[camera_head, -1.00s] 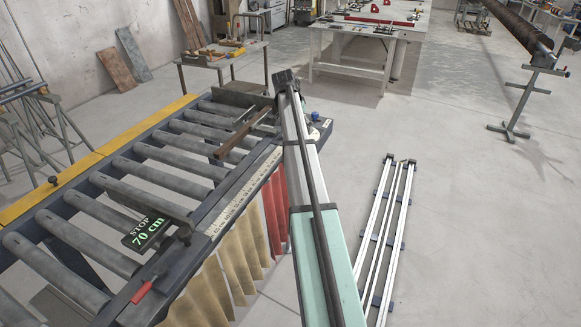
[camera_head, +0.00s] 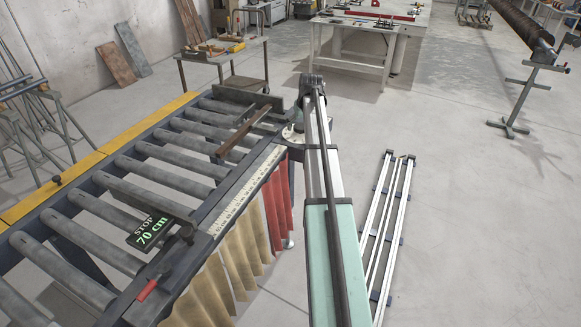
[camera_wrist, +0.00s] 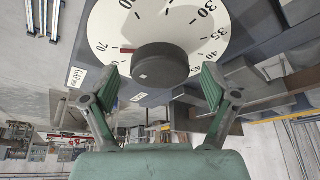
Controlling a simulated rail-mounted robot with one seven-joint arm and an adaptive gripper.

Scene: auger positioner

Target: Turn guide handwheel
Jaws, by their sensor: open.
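A white round dial (camera_wrist: 165,22) with black numbers and a red mark fills the top of the wrist view. A dark, thick round knob (camera_wrist: 160,66) stands out from it; I cannot tell whether this is the guide handwheel itself. My gripper (camera_wrist: 160,86) is open, its green-padded fingers spread on either side of the knob's lower part, with no clear contact. Part of the white dial shows in the head view (camera_head: 290,135) at the far right corner of the roller table, beside my arm. My arm hides the rest of it there, and the fingers are not clear there.
The roller table (camera_head: 75,167) has a yellow edge, a scale strip and a stop (camera_head: 150,232) reading 70 cm. A brown bar (camera_head: 240,135) lies across its far end near my arm. White rails (camera_head: 385,215) lie on the floor at right. A "GAP mm" label (camera_wrist: 76,77) is beside the dial.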

